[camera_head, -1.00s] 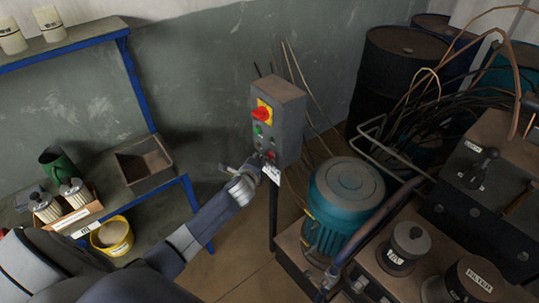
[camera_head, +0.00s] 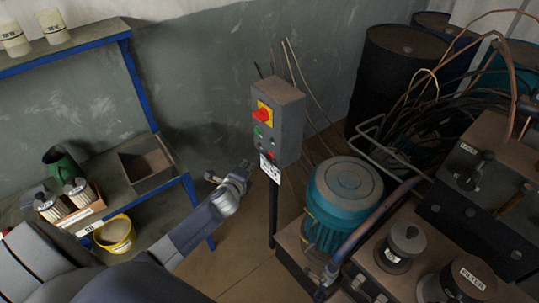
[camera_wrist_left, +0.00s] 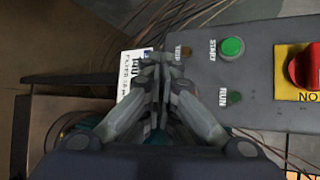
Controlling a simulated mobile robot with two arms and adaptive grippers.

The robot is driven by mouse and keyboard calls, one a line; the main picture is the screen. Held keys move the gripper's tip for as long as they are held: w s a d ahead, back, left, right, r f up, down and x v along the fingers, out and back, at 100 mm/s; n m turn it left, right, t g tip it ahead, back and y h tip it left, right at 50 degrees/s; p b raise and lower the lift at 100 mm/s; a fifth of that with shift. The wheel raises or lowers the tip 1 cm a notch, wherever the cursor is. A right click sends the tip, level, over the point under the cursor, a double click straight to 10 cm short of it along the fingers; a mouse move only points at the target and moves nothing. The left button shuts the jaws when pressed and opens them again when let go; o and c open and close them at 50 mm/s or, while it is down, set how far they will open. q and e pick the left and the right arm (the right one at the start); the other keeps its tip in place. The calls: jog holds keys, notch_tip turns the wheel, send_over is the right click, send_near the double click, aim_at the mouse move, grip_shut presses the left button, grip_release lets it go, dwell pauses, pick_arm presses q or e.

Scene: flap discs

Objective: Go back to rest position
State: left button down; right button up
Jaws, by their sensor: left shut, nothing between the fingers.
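My left gripper (camera_head: 245,167) is shut and empty in the head view, just left of and apart from the grey control box (camera_head: 284,125). Its closed fingers (camera_wrist_left: 158,60) also show in the left wrist view, over the box's lower end and a white label (camera_wrist_left: 132,72). The box stands on a dark post and carries a red rotary switch on a yellow plate (camera_head: 263,113). In the left wrist view a green START button (camera_wrist_left: 232,48) and a small RUN lamp (camera_wrist_left: 234,97) are uncovered. My right gripper is not in view.
A teal motor (camera_head: 343,195) stands right of the post, with machinery and cables beyond. A blue-framed shelf (camera_head: 185,182) at left holds an open brown bin (camera_head: 146,165) and a yellow bucket (camera_head: 115,236). Floor shows between shelf and post.

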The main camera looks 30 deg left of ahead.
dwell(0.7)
pick_arm(q)
jog(key=s+d+f+n+g+h+b, duration=0.1)
jog(key=s+d+f+n+g, duration=0.15)
jog(key=s+f, duration=0.6)
jog(key=s+d+f+n+g, duration=0.25)
jog(key=s+f, duration=0.25)
jog(key=f, duration=0.6)
jog(key=s+d+f+n+g+h+b, duration=0.1)
jog(key=s+f+n, duration=0.2)
jog(key=s+f, duration=0.55)
jog(key=s+d+f+n+g, duration=0.1)
jog(key=s+d+f+n, duration=0.1)
jog(key=s+f, duration=0.3)
jog(key=s+d+f+n+g+h+b, duration=0.1)
jog(key=s+d+f+n+g, duration=0.1)
jog(key=s, duration=1.2)
jog(key=s+d+f+n+g, duration=0.2)
jog(key=s+d+f, duration=0.3)
jog(key=s+f, duration=0.3)
jog(key=shift+s+n+h, duration=0.4)
jog(key=shift+s+n, duration=0.5)
jog(key=shift+d+f, duration=0.1)
jog(key=shift+d, duration=0.05)
